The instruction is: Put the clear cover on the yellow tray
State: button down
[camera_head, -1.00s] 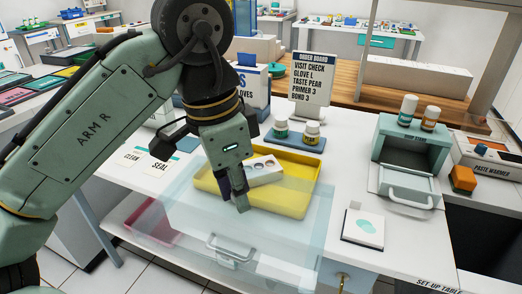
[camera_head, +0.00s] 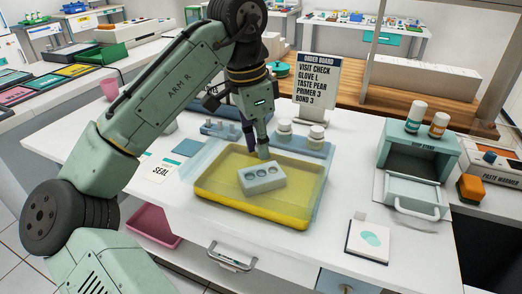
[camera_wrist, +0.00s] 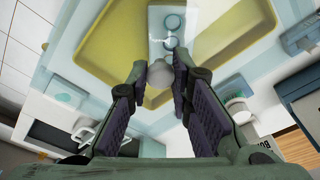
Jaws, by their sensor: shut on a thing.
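The yellow tray (camera_head: 215,200) lies on the white table and also shows in the wrist view (camera_wrist: 95,45). A pale block with three round wells (camera_head: 262,178) sits inside it. The clear cover (camera_head: 199,160) is over the tray, extending past its left and back sides. The front rim of the tray shows below the cover's edge. I cannot tell whether cover and tray touch. My gripper (camera_head: 262,154) is above the tray's back part. In the wrist view my gripper (camera_wrist: 160,82) is shut on the cover's pale round knob (camera_wrist: 158,75), between both fingers.
Two white-capped bottles (camera_head: 316,136) stand on a blue holder close behind the tray. The order board (camera_head: 316,80) is behind them. A green box with an open drawer (camera_head: 416,165) and a white pad (camera_head: 367,239) are to the right.

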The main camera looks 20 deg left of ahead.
aim_at(253, 154)
jog(key=shift+w, duration=0.3)
jog(key=shift+w+a+f, duration=0.1)
jog(key=shift+w+f, duration=0.1)
jog(key=shift+f, duration=0.7)
jog(key=shift+w+f, duration=0.15)
jog(key=shift+f, duration=0.75)
jog(key=shift+f, duration=0.2)
jog(key=c, duration=1.4)
grip_release()
jog(key=shift+c, duration=0.2)
notch_tip(253, 154, up, 12)
jog(key=s+a+p, duration=0.1)
jog(key=shift+a+r, duration=0.15)
jog(key=shift+a, duration=0.05)
jog(key=shift+s, duration=0.1)
